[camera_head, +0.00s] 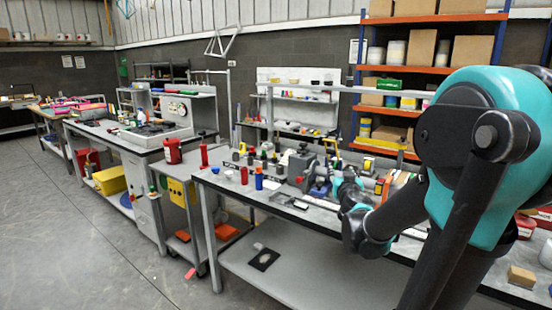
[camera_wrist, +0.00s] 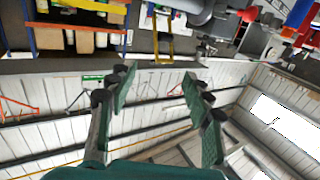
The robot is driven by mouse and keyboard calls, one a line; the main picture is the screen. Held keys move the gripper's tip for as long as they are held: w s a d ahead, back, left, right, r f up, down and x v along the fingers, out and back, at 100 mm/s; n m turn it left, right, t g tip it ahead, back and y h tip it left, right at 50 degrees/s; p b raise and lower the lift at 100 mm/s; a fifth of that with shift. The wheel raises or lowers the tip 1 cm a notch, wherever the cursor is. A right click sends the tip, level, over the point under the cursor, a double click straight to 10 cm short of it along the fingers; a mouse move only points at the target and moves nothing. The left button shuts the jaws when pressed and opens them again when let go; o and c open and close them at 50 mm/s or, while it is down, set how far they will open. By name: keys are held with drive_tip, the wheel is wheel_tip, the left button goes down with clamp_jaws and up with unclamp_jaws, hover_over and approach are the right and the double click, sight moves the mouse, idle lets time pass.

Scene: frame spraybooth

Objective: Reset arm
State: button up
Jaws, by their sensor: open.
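My arm reaches from the right side of the head view down to the workbench (camera_head: 300,222). Its far end is over the bench among small tools, and the gripper's fingers are hard to make out there. In the wrist view my gripper (camera_wrist: 155,78) shows two green fingers with dark joints, spread well apart. Nothing is between them. Past the fingers is the pale panelled wall, and the picture appears upside down.
The bench holds a blue bottle (camera_head: 259,178), a red cylinder (camera_head: 244,175) and a grey machine (camera_head: 301,168). A red can (camera_head: 172,151) stands on the side cart. An orange shelf rack (camera_head: 437,69) stands behind. Open floor (camera_head: 80,240) lies at the left.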

drive_tip(key=s+d+f+m+g+h, duration=0.1)
drive_tip(key=s+d+f+g+h, duration=0.1)
drive_tip(key=s+d+f+g, duration=0.3)
drive_tip(key=s+d+f+m+g+h, duration=0.1)
drive_tip(key=s+f+m+g, duration=0.1)
drive_tip(key=s+f, duration=0.5)
drive_tip(key=s+a+f+n+g+y, duration=0.4)
drive_tip(key=s+a+f+g, duration=0.2)
drive_tip(key=s+a+f, duration=0.3)
drive_tip(key=s+f, duration=0.4)
drive_tip(key=s, duration=0.2)
drive_tip(key=shift+a+f+g+y, duration=0.2)
drive_tip(key=shift+g+y, duration=0.1)
drive_tip(key=shift+y, duration=0.1)
idle(0.3)
